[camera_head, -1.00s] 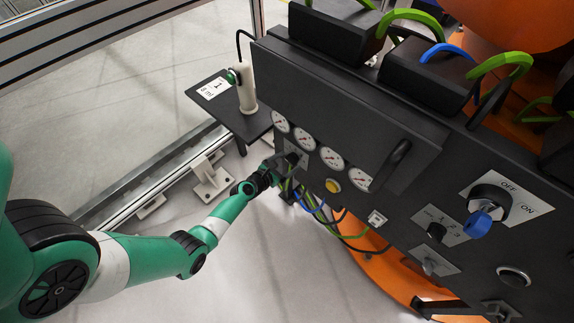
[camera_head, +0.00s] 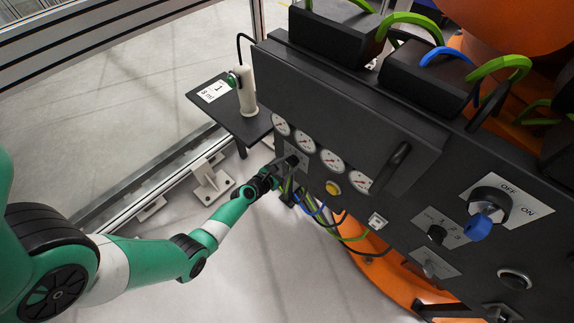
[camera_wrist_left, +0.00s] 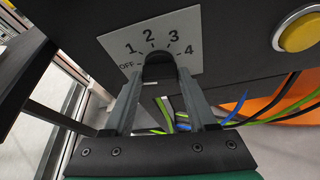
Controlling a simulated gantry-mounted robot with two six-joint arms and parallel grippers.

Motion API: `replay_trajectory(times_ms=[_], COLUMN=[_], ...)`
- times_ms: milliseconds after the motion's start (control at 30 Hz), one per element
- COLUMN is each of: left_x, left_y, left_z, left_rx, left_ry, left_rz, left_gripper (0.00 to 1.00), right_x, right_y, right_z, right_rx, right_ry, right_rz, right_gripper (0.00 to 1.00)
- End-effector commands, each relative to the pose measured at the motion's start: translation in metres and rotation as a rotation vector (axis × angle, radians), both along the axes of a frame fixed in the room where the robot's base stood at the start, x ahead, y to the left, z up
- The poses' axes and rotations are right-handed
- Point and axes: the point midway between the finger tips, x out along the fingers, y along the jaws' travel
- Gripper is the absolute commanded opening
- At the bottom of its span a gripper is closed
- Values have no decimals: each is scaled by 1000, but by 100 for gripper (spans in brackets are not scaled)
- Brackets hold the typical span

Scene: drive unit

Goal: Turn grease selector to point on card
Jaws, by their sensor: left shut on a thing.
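The grease selector is a black knob (camera_wrist_left: 158,66) on a white plate (camera_wrist_left: 178,33) marked OFF, 1, 2, 3, 4 in the left wrist view. My left gripper (camera_head: 284,167) is shut on this knob, one finger on each side. The knob's top lies just under the 2; its exact pointer is hard to see. In the head view the knob is largely hidden by the gripper, below the gauges. A white card (camera_head: 214,91) lies on a black shelf (camera_head: 242,127) at the left; its small turned print seems to include a 1. My right gripper is not in view.
Several round gauges (camera_head: 332,161) sit above the knob, and a yellow button (camera_head: 333,188) is to its right. A pale cylinder (camera_head: 246,92) stands beside the card. Cables hang below. Another selector (camera_head: 437,234) and a blue-handled OFF/ON switch (camera_head: 482,225) are farther right.

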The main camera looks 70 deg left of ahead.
Motion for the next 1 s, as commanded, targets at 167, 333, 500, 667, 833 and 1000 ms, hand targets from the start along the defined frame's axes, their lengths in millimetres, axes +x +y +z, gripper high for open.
replay_trajectory(times_ms=[167,333,500,667,833,1000], left_x=[0,1,1,2,2,2], left_y=[-2,-2,-3,-4,-5,-5], left_z=[0,0,-1,-2,-3,-4], left_rx=[69,168,251,332,433,527], left_ry=[30,71,103,138,179,217], left_rz=[-1,-1,-1,-2,-1,0], left_gripper=[2,2,2,2,2,2], right_x=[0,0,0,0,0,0], right_y=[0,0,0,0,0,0], right_z=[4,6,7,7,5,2], right_rx=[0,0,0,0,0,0], right_ry=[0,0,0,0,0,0], right_rz=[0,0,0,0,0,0], right_gripper=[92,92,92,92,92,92])
